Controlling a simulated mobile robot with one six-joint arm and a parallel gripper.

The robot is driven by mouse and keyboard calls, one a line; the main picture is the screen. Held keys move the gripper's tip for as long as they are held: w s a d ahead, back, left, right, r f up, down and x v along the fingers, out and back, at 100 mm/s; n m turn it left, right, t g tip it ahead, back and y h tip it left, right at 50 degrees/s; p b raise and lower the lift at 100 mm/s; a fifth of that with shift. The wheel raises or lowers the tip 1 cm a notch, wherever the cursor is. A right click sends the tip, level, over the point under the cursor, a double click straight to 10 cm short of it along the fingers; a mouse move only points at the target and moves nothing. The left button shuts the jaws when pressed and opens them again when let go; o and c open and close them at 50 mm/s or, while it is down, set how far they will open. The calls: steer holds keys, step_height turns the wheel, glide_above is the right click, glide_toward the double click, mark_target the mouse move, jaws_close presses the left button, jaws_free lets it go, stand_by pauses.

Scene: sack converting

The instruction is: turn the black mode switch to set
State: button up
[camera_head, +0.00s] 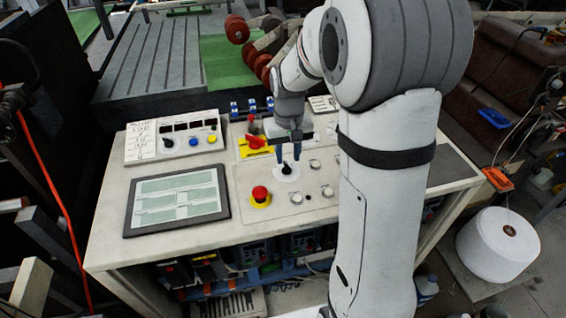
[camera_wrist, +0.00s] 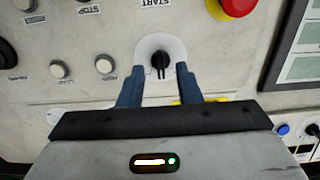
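A black switch (camera_head: 287,169) sits on a white round plate on the sloped panel, right of the red emergency button. In the wrist view the switch (camera_wrist: 160,62) lies in the gap between the fingertips, its handle nearly upright in the picture. Its position labels are not readable. My gripper (camera_head: 289,158) points down at it from above. In the wrist view my gripper (camera_wrist: 160,72) is open, with visible space between each blue finger and the switch. I cannot tell whether the tips are level with the handle.
A red emergency button (camera_head: 260,194) on a yellow base stands close by; it also shows in the wrist view (camera_wrist: 236,3). Several round white buttons (camera_head: 326,191) sit right of the switch. A tablet-like screen (camera_head: 177,199) and a small control box (camera_head: 172,137) stand left. A yellow-red switch (camera_head: 256,146) is behind.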

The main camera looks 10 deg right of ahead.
mark_target(288, 168)
steer(key=shift+f, duration=2.1)
steer(key=shift+c, duration=0.4)
